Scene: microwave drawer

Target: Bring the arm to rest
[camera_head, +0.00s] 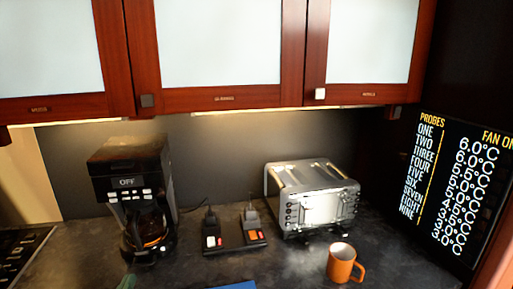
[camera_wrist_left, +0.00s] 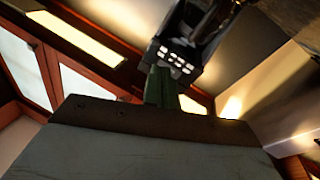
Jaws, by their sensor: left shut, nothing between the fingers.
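My left gripper (camera_head: 127,283) shows only as a small green tip at the bottom edge of the head view, in front of the coffee maker. In the left wrist view its green fingers (camera_wrist_left: 160,87) are together, with nothing between them. They stand out against the coffee maker behind. A broad grey surface with a brown edge fills the lower part of that view; I cannot tell what it is. The rest of the left arm is out of the head view. My right gripper is in neither view.
A black coffee maker (camera_head: 129,190) stands on the dark counter (camera_head: 85,240) at left. Two small devices (camera_head: 234,236), a toaster (camera_head: 313,200) and an orange mug (camera_head: 341,262) stand to its right. Wooden cabinets (camera_head: 220,98) hang above. A display panel (camera_head: 453,185) is at right.

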